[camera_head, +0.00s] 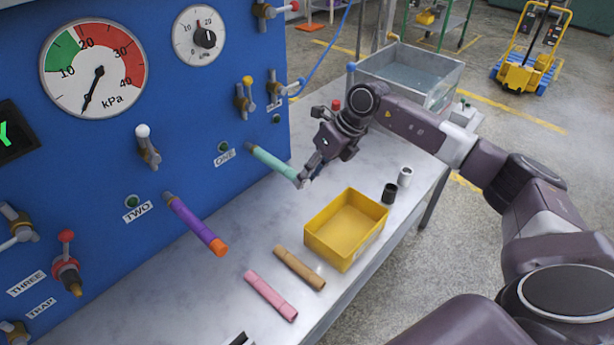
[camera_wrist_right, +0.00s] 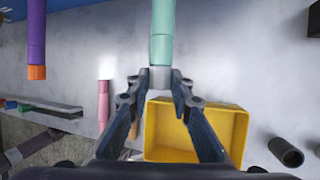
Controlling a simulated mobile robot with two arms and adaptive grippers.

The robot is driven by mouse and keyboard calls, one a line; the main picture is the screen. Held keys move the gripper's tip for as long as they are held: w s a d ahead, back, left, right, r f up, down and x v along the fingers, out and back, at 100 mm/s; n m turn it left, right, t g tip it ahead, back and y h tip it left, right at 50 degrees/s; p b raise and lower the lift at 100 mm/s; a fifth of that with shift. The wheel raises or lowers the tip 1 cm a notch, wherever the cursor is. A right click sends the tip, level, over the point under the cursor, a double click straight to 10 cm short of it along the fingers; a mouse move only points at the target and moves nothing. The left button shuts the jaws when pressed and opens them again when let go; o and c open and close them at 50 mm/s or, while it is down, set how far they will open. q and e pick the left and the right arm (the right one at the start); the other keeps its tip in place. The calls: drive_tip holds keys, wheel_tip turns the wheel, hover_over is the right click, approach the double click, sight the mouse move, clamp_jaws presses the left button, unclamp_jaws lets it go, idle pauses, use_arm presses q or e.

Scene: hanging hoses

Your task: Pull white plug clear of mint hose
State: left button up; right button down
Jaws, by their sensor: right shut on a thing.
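The mint hose (camera_head: 273,163) sticks out from the blue panel at the label ONE and slopes down over the table. My right gripper (camera_head: 306,180) is at its free end. In the right wrist view the mint hose (camera_wrist_right: 162,30) comes down from the top, and the pale plug (camera_wrist_right: 160,77) sits at its end with no clear gap between them. The fingertips of my right gripper (camera_wrist_right: 158,84) are shut on the plug from both sides. In the head view the fingers mostly hide the plug. A dark tip, likely of my left gripper (camera_head: 240,339), shows at the bottom edge.
A yellow bin (camera_head: 318,238) stands just in front of the right gripper. A purple hose (camera_head: 193,222) with an orange plug (camera_head: 218,247) hangs at TWO. Loose pink (camera_head: 270,295) and tan (camera_head: 300,268) pieces, and black (camera_head: 390,193) and white (camera_head: 405,177) cylinders, are on the table.

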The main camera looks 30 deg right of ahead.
drive_tip(key=shift+s+d, duration=0.25)
drive_tip(key=shift+s, duration=0.4)
idle(0.6)
drive_tip(key=shift+s+d+b, duration=0.15)
drive_tip(key=shift+s+d, duration=0.1)
drive_tip(key=shift+s, duration=0.45)
drive_tip(key=shift+s+d+b, duration=0.2)
drive_tip(key=shift+s+d, duration=0.05)
drive_tip(key=shift+s, duration=0.45)
drive_tip(key=shift+s+d+b, duration=0.15)
drive_tip(key=shift+s+d, duration=0.1)
drive_tip(key=shift+s, duration=0.45)
drive_tip(key=shift+s+d+r+p, duration=0.2)
drive_tip(key=shift+s+d+r, duration=0.05)
drive_tip(key=shift+s+r, duration=0.5)
drive_tip(key=shift+s+d+r+p, duration=0.2)
drive_tip(key=shift+s+d+r, duration=0.05)
drive_tip(key=shift+s+r, duration=0.45)
